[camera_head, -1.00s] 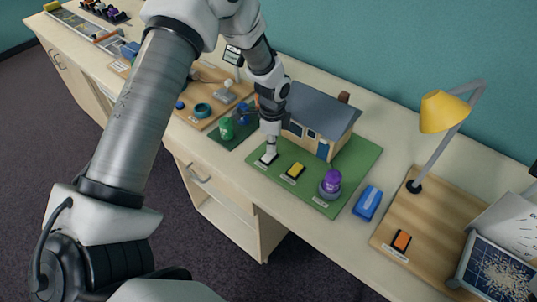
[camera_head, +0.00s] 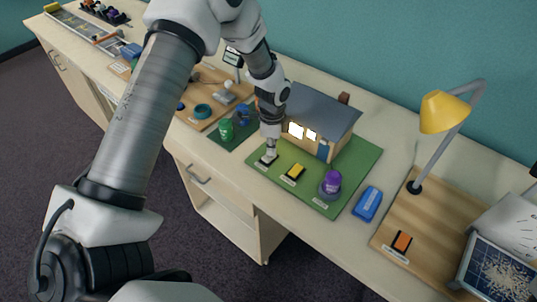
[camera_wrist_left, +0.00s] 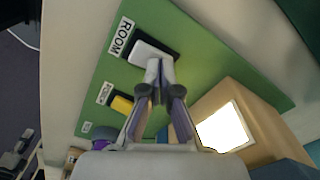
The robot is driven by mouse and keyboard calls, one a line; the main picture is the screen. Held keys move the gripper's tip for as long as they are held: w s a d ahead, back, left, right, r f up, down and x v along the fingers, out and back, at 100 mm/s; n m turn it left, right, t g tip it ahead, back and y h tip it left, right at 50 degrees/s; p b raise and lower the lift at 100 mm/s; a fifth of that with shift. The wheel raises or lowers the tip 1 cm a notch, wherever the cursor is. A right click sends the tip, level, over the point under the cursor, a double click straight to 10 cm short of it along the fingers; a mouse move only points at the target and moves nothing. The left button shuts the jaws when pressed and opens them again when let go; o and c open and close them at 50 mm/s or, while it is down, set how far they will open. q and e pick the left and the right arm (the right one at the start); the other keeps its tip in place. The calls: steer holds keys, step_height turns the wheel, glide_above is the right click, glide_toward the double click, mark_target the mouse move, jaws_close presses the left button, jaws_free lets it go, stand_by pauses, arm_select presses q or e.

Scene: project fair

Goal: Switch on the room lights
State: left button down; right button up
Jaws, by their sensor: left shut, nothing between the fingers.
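A model house (camera_head: 315,122) with a dark roof stands on a green board (camera_head: 348,165); its windows glow bright white, and one lit window (camera_wrist_left: 224,128) shows in the left wrist view. A white rocker switch (camera_wrist_left: 152,52) labelled "ROOM" sits on the board's front left. My left gripper (camera_head: 269,158) is shut and empty, its fingertips at the white switch; in the left wrist view the gripper (camera_wrist_left: 160,68) overlaps the switch's edge. A yellow switch (camera_head: 294,172) sits to its right. My right gripper is not in view.
A purple-topped object (camera_head: 331,183) stands on the board's right corner. A blue object (camera_head: 368,203) lies beside the board. A yellow desk lamp (camera_head: 445,112) and an orange switch (camera_head: 401,242) stand on a wooden board to the right. A green can (camera_head: 226,128) stands left.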

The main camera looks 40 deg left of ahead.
arm_select(q)
step_height(320, 180, up, 7)
steer(key=p, duration=0.5)
steer(key=shift+f, duration=0.15)
steer(key=shift+f, duration=0.1)
